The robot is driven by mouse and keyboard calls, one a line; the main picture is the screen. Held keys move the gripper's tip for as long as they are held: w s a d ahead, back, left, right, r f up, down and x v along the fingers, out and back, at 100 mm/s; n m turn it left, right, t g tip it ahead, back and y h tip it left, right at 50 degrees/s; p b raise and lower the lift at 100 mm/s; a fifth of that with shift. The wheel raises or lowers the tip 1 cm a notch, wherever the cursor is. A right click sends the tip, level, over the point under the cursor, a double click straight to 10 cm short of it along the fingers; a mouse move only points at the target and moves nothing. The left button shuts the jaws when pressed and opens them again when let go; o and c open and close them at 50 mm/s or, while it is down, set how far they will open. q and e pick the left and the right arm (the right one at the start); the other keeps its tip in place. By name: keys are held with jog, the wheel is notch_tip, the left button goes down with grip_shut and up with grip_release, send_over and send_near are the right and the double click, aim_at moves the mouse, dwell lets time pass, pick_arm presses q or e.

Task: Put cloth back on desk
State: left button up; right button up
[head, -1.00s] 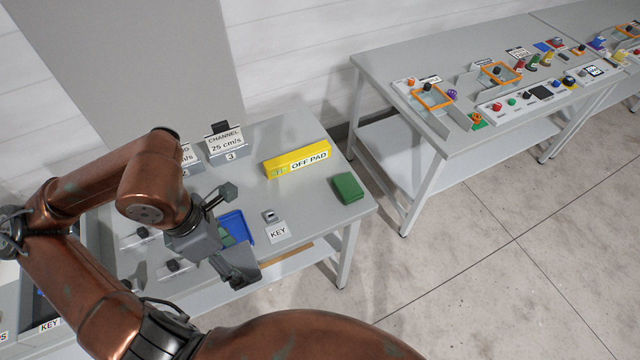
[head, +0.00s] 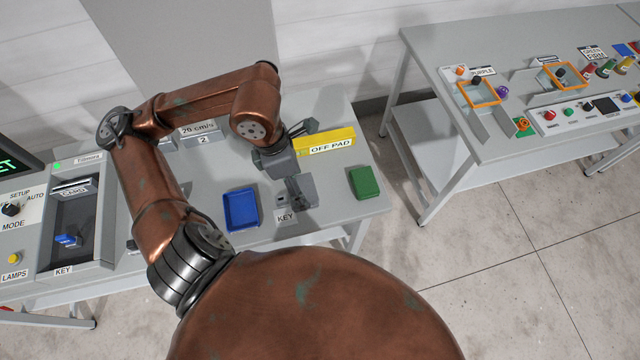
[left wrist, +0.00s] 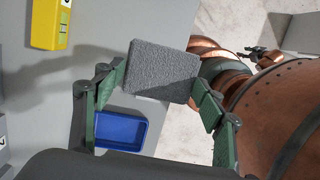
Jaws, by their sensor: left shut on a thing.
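A grey, rough-textured folded cloth (left wrist: 165,72) is between the fingers of my left gripper (left wrist: 160,84) in the left wrist view. The gripper is shut on it. In the head view my left gripper (head: 303,165) hangs over the right part of the grey desk (head: 335,225), near the KEY label, and partly hides the cloth. A blue tray (head: 241,210) lies empty on the desk, left of the gripper; it also shows in the left wrist view (left wrist: 121,130). A dark gripper, seemingly my right one (left wrist: 264,57), is small at the upper right there; its fingers are unclear.
A yellow OFF PAD block (head: 330,142) stands behind the gripper. A green block or pad (head: 364,182) lies near the desk's right edge. A control panel with a KEY slot (head: 72,225) is at the left. A second table (head: 450,75) stands apart at the right.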

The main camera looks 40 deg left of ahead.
aim_at(310, 173)
pick_arm(q)
jog(key=w+f, duration=0.2)
jog(key=w+d+f, duration=0.1)
jog(key=w+f, duration=0.2)
jog(key=f, duration=0.1)
jog(key=shift+w+d+b, duration=0.35)
jog(key=shift+w, duration=0.05)
jog(key=x, duration=0.3)
jog(key=shift+w+a+f, duration=0.1)
jog(key=shift+a+f, duration=0.1)
jog(key=shift+f, duration=0.25)
jog(key=o, duration=1.2)
jog(key=shift+o, duration=0.6)
jog(key=p+v, duration=0.1)
jog(key=v, duration=1.1)
